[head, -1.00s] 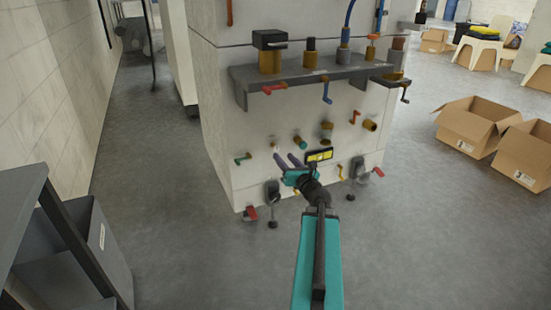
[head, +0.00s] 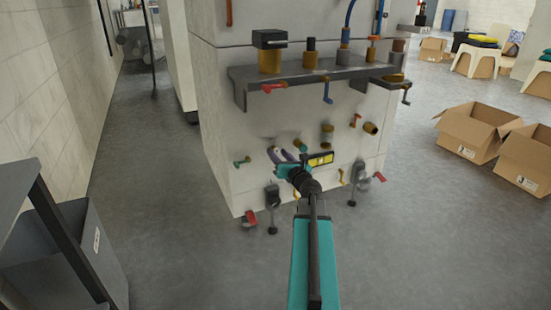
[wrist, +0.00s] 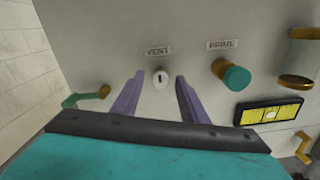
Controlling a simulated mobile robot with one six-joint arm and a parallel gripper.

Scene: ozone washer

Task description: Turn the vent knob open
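The vent knob (wrist: 160,78) is a small white knob with a dark slot mark, under a "VENT" label (wrist: 157,50) in the wrist view. My gripper (wrist: 159,88) is open, its two purple fingers apart on the left and right of the knob as seen there. I see gaps between the fingers and the knob; whether the tips reach the panel is unclear. In the head view my gripper (head: 282,155) is at the lower front of the pale washer cabinet (head: 300,110); I cannot make out the vent knob there.
The teal "PRIME" knob (wrist: 235,78) and a yellow display (wrist: 270,113) are close on the right. A green-handled valve (wrist: 85,97) is on the left. A shelf (head: 310,72) with fittings juts out above. Open cardboard boxes (head: 478,128) stand on the floor at right.

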